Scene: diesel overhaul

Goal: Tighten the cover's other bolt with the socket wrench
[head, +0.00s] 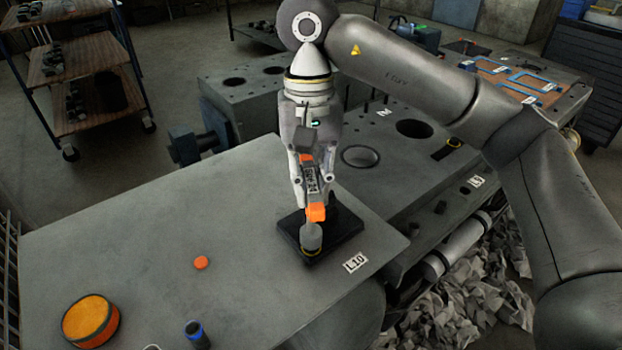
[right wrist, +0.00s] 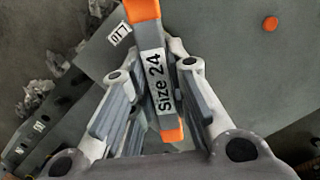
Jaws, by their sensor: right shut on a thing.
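My right gripper (head: 312,196) is shut on the socket wrench (head: 316,212), a grey tool with orange parts. The wrench's "Size 24" label (right wrist: 159,82) faces the right wrist camera, between the fingers. In the head view the wrench points down over a small black plate (head: 346,243) near the table's right edge. A grey cylindrical piece (head: 311,237) stands below the orange part, with a yellow ring at its foot; I cannot tell whether it belongs to the wrench. I cannot make out the cover or its bolts for sure. My left gripper is not in view.
The grey table (head: 150,225) bears an orange disc (head: 201,262), a round orange-topped part (head: 88,320) and a blue-rimmed cylinder (head: 196,334). A tag reads L10 (head: 355,262). The engine block (head: 385,160) stands behind. Crumpled scraps (head: 450,315) lie at right. The table's left middle is clear.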

